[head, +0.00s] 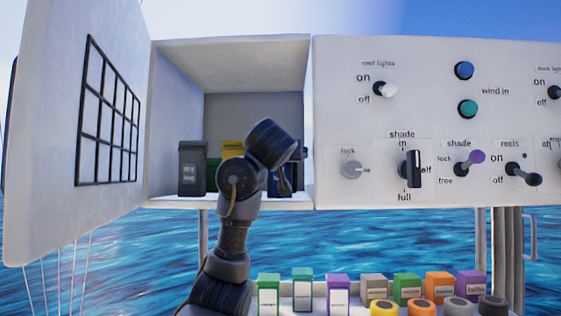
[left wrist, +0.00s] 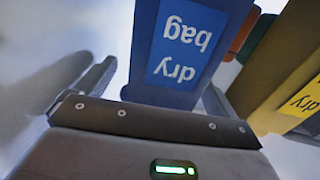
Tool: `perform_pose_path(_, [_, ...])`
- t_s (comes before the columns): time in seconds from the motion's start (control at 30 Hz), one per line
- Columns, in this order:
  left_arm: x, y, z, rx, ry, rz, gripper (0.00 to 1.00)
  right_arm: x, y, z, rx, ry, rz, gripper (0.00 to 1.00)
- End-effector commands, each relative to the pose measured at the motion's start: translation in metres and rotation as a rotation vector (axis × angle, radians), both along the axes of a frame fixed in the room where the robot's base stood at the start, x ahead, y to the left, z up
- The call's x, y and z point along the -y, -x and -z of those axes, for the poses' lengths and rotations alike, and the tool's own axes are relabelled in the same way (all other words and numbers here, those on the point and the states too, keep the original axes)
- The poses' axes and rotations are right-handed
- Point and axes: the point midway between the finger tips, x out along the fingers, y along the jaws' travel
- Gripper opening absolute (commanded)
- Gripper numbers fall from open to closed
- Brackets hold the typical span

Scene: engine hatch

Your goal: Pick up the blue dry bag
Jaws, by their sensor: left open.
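The blue dry bag (left wrist: 187,50) fills the upper middle of the left wrist view, its "dry bag" label upside down. In the head view a strip of blue (head: 285,182) shows in the open hatch, mostly hidden behind my left arm. My left gripper (left wrist: 160,82) is open, with one finger at each side of the bag's near end. I cannot tell whether the fingers touch it. In the head view my arm reaches up into the hatch and hides the fingers. My right gripper is in neither view.
A grey container (head: 192,168) and a yellow one (head: 233,148) stand left of the blue bag in the hatch. The hatch door (head: 75,130) is open at left. A switch panel (head: 435,110) adjoins at right. Several coloured boxes (head: 338,292) stand below.

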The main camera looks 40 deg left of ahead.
Motion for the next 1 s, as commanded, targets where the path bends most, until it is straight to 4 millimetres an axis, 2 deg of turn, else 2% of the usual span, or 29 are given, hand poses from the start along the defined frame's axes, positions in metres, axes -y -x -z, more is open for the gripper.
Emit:
perform_pose_path(0.07, [-0.0045,-0.0057,-0.0017,-0.001,0.000,-0.001,0.95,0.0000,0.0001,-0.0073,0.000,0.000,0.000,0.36])
perform_pose_path(0.33, [-0.0053,-0.0083,0.0011,-0.001,-0.001,0.001,0.95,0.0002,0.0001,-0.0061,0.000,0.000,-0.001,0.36])
perform_pose_path(0.8, [-0.0054,-0.0082,0.0011,-0.001,0.000,0.000,0.35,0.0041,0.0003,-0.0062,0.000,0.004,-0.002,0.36])
perform_pose_path(1.0, [-0.0053,-0.0079,0.0005,-0.001,-0.001,0.000,0.35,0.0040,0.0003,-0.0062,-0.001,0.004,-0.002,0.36])
